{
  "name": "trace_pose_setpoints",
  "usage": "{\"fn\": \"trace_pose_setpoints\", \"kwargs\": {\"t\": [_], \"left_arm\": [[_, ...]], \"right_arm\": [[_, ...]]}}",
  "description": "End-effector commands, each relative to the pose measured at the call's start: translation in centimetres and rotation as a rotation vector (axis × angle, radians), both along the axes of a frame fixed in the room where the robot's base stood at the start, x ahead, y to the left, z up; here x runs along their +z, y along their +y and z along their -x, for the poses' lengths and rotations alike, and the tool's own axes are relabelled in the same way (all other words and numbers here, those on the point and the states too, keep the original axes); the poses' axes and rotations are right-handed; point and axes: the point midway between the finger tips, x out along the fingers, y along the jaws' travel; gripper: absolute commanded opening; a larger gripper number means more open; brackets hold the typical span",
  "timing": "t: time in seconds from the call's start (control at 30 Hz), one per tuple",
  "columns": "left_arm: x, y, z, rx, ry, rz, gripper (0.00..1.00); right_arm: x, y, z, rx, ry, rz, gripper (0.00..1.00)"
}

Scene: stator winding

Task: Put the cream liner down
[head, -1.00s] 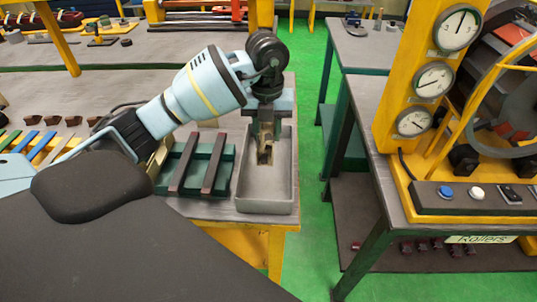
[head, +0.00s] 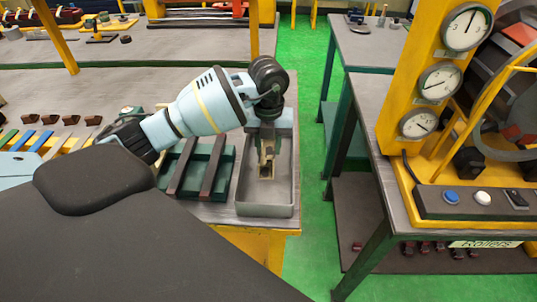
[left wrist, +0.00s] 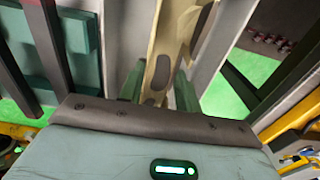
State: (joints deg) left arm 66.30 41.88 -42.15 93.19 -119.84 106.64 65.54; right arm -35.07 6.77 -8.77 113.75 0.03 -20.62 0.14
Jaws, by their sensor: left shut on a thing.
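My left gripper (head: 266,148) points down over the grey tray (head: 265,210) at the table's right end. It is shut on the cream liner (head: 267,163), a small pale piece that shows below the fingers, within the tray's outline. In the left wrist view the liner (left wrist: 167,35) is a long cream strip between the two green fingers (left wrist: 158,88). Whether the liner touches the tray floor cannot be told. My right gripper is not in view.
A green rack with dark bars (head: 216,165) stands just left of the tray. Coloured strips (head: 30,140) and brown blocks (head: 60,119) lie further left. A bench with gauges (head: 435,82) and buttons stands right, across a green floor gap (head: 312,200).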

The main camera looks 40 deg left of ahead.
Motion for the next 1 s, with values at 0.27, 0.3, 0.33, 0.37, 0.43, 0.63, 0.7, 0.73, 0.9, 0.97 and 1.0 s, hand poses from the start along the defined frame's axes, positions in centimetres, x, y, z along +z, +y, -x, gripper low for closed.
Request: {"fn": "trace_pose_setpoints", "kwargs": {"t": [0.27, 0.3, 0.33, 0.37, 0.43, 0.63, 0.7, 0.73, 0.9, 0.97, 1.0], "left_arm": [[-1.8, 0.0, 0.1, 0.0, 0.003, -0.001, 0.2], [-2.4, 0.0, 0.1, 0.0, 0.003, 0.001, 0.2], [-2.8, 0.0, 0.1, 0.0, 0.003, 0.001, 0.2], [-3.1, 0.0, 0.1, 0.0, 0.002, 0.0, 0.2], [-3.6, 0.0, 0.0, -0.001, 0.0, 0.0, 0.2], [-3.7, 0.0, 0.0, -0.001, -0.002, 0.0, 0.2], [-3.7, 0.0, 0.0, -0.001, -0.001, 0.0, 0.2], [-3.8, 0.0, 0.0, -0.001, -0.001, 0.0, 0.2], [-4.0, 0.0, 0.0, 0.0, -0.001, 0.0, 0.44], [-4.0, 0.0, 0.0, 0.0, -0.001, 0.0, 0.52], [-4.0, 0.0, 0.0, 0.0, -0.001, -0.001, 0.55]], "right_arm": [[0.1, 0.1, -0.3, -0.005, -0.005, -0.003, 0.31], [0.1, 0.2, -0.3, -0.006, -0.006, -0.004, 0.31], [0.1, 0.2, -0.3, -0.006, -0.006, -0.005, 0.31], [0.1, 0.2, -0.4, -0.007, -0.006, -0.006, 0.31], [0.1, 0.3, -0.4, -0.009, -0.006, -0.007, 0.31], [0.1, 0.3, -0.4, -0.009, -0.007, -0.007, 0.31], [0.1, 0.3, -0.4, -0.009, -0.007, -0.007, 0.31], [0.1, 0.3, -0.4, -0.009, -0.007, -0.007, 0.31], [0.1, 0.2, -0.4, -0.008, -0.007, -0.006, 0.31], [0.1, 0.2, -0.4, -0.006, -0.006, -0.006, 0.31], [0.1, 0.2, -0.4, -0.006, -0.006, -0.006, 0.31]]}}
